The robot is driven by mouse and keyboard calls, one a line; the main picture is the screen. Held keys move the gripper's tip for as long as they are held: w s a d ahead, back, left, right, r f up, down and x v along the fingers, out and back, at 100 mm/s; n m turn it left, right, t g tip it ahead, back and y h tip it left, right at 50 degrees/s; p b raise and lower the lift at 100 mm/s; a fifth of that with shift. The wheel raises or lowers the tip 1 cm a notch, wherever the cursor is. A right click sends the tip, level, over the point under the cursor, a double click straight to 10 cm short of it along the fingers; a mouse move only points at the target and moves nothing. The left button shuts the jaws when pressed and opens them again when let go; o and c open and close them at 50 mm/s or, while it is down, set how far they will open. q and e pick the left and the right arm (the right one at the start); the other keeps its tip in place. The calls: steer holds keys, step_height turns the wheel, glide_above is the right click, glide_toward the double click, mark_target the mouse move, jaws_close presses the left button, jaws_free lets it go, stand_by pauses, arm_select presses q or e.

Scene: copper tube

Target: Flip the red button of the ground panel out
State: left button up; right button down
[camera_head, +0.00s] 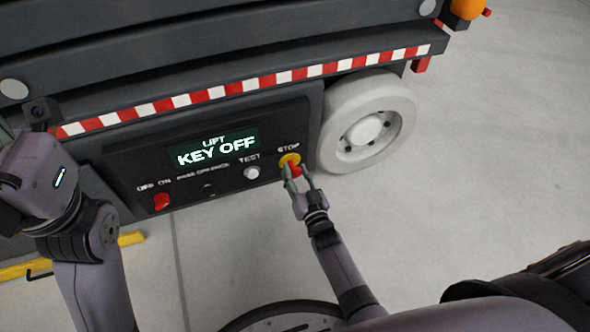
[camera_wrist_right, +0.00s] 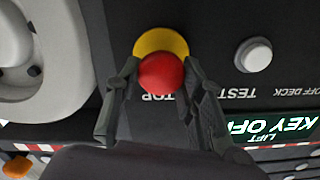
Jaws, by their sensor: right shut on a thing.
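The ground panel (camera_head: 228,183) is a dark box on the lift's side, with a screen (camera_head: 217,147) reading "LIFT KEY OFF". The red stop button (camera_head: 295,170) sits on a yellow ring (camera_head: 289,159) at the panel's right, under the "STOP" label. My right gripper (camera_head: 298,180) is at this button, shut on it with a finger on each side. In the right wrist view the red button (camera_wrist_right: 161,73) shows between the fingers, in front of the yellow ring (camera_wrist_right: 160,42). My left arm shows at the left of the head view, but its gripper fingers do not.
A red switch (camera_head: 162,201) marked OFF/ON is at the panel's left, and a white TEST button (camera_head: 252,172) is left of the stop button. A white wheel (camera_head: 367,125) stands right of the panel. A yellow bar (camera_head: 70,256) lies at lower left. The floor at right is clear.

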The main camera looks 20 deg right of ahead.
steer(key=c, duration=1.5)
jaws_free()
steer(key=shift+s+f, duration=0.15)
steer(key=shift+s, duration=0.1)
steer(key=o, duration=0.5)
steer(key=shift+c, duration=0.2)
steer(key=shift+r, duration=0.2)
step_height(320, 180, up, 10)
